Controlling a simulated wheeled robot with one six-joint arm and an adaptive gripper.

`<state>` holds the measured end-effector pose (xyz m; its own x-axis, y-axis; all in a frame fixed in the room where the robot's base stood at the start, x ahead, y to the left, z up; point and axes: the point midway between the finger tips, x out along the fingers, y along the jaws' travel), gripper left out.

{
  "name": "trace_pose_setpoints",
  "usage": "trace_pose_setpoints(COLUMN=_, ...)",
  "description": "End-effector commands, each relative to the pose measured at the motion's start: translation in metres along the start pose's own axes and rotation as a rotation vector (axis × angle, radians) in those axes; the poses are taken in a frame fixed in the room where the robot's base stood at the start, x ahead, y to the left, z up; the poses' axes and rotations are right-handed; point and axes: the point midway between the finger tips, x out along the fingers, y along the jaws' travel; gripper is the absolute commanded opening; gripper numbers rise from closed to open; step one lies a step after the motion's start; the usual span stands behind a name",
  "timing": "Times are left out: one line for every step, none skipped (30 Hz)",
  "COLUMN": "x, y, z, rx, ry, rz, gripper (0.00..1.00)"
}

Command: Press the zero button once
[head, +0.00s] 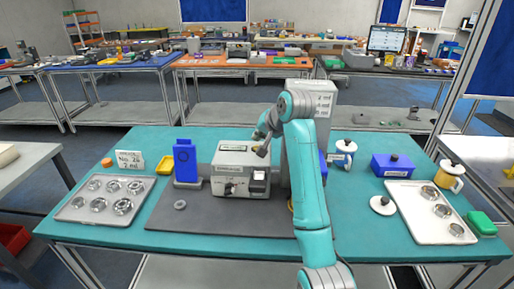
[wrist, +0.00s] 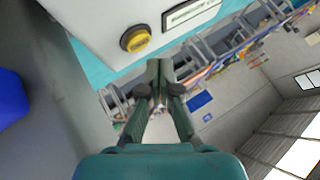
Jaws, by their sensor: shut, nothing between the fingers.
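A round yellow button (wrist: 135,39) in a black ring sits on a pale box face in the wrist view, beside a framed label (wrist: 190,12). I cannot read a zero on it. My gripper (wrist: 158,66) is shut and empty, its fingertips below and right of the button in the picture and apart from it. In the head view my gripper (head: 262,140) is over the top of the grey machine (head: 231,158) on the teal table. The button cannot be made out in the head view.
A tall grey unit (head: 322,98) stands behind my arm. A blue stand (head: 186,163) is left of the machine. Trays of metal parts (head: 73,211) (head: 407,198) lie at both ends of the table. A blue box (head: 392,167) and lidded pots are at right.

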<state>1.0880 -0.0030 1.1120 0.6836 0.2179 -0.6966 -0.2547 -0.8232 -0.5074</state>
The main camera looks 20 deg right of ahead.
Motion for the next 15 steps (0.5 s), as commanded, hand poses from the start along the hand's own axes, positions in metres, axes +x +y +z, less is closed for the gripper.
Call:
trace_pose_setpoints(x=-0.003, y=-0.003, z=-0.003, rx=0.000, ry=0.001, rz=-0.001, gripper=0.00)
trace_pose_setpoints(x=-0.005, y=-0.004, z=-0.004, rx=0.000, ry=0.001, rz=-0.001, gripper=0.00)
trace_pose_setpoints(x=-0.008, y=-0.006, z=-0.006, rx=-0.001, ry=0.001, rz=-0.001, gripper=0.00)
trace_pose_setpoints(x=-0.010, y=-0.007, z=-0.007, rx=-0.001, ry=0.001, rz=-0.001, gripper=0.00)
trace_pose_setpoints(x=-0.011, y=-0.009, z=-0.009, rx=-0.001, ry=0.001, rz=-0.001, gripper=0.00)
trace_pose_setpoints(x=-0.014, y=-0.010, z=-0.010, rx=-0.001, ry=0.001, rz=-0.001, gripper=0.00)
trace_pose_setpoints(x=-0.015, y=-0.011, z=-0.011, rx=-0.001, ry=0.001, rz=-0.001, gripper=0.00)
trace_pose_setpoints(x=-0.017, y=-0.013, z=-0.013, rx=-0.001, ry=0.001, rz=-0.001, gripper=0.00)
trace_pose_setpoints(x=-0.019, y=-0.014, z=-0.015, rx=-0.001, ry=0.001, rz=-0.001, gripper=0.00)
trace_pose_setpoints(x=-0.021, y=-0.016, z=-0.016, rx=-0.001, ry=0.001, rz=-0.001, gripper=0.00)
trace_pose_setpoints(x=-0.023, y=-0.017, z=-0.017, rx=-0.001, ry=0.001, rz=-0.001, gripper=0.00)
trace_pose_setpoints(x=-0.025, y=-0.019, z=-0.019, rx=-0.001, ry=0.001, rz=0.000, gripper=0.00)
trace_pose_setpoints(x=-0.027, y=-0.019, z=-0.020, rx=-0.001, ry=0.000, rz=0.000, gripper=0.00)
trace_pose_setpoints(x=-0.028, y=-0.020, z=-0.020, rx=-0.001, ry=0.000, rz=0.000, gripper=0.00)
trace_pose_setpoints(x=-0.029, y=-0.021, z=-0.021, rx=-0.001, ry=0.000, rz=0.000, gripper=0.00)
